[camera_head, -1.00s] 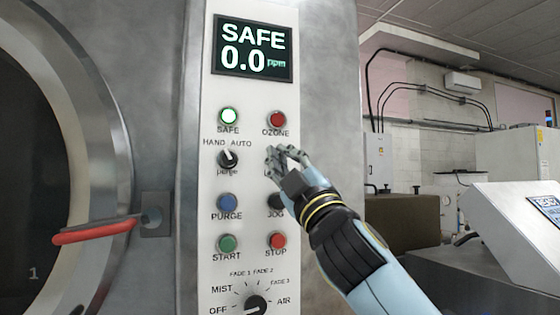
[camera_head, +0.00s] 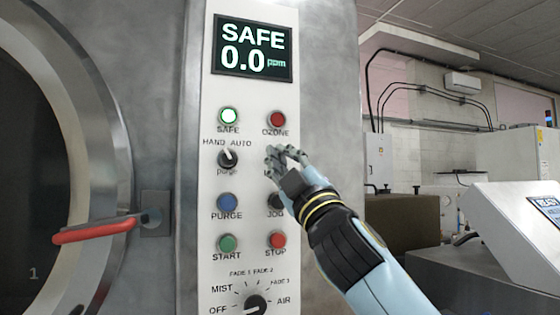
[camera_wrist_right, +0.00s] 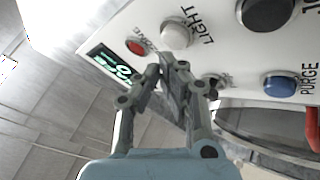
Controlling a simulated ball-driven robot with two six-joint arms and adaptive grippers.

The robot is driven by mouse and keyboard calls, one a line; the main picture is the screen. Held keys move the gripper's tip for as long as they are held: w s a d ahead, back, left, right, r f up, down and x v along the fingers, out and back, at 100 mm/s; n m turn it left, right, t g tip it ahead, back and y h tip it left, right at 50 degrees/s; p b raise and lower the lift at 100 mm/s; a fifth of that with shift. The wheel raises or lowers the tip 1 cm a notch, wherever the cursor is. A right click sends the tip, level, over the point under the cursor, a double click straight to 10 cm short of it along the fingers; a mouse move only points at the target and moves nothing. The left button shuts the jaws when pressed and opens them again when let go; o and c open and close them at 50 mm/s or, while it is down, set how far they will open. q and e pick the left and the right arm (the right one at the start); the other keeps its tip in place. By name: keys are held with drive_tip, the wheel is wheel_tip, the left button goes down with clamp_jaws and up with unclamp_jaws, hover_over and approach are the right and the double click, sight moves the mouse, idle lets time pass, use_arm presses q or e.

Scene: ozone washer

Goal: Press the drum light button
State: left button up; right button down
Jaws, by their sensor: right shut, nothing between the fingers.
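The drum light button is a pale round button (camera_wrist_right: 177,35) beside the word LIGHT in the right wrist view. In the head view my right gripper hides it and most of its label. My right gripper (camera_head: 279,154) is shut and empty in front of the white control panel (camera_head: 252,184), between the OZONE lamp and the JOG button. In the wrist view its fingertips (camera_wrist_right: 172,62) appear close to the light button, just below it in the picture. I cannot tell whether they touch it. My left gripper is not in view.
Close around are the red OZONE lamp (camera_head: 278,119), black JOG button (camera_head: 275,200), purge selector (camera_head: 228,158) and blue PURGE button (camera_head: 227,202). The display (camera_head: 252,48) reads SAFE 0.0 ppm. A red door handle (camera_head: 95,232) sticks out at the left.

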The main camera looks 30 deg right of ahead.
drive_tip(key=shift+w+d, duration=0.1)
drive_tip(key=shift+w, duration=0.25)
drive_tip(key=shift+w+d, duration=0.1)
drive_tip(key=shift+w, duration=0.4)
idle(0.6)
drive_tip(key=shift+s, duration=0.2)
drive_tip(key=shift+s+a, duration=0.25)
drive_tip(key=shift+s, duration=0.55)
drive_tip(key=s+a, duration=0.1)
drive_tip(key=s, duration=0.5)
drive_tip(key=shift+a, duration=0.2)
drive_tip(key=shift+w, duration=0.1)
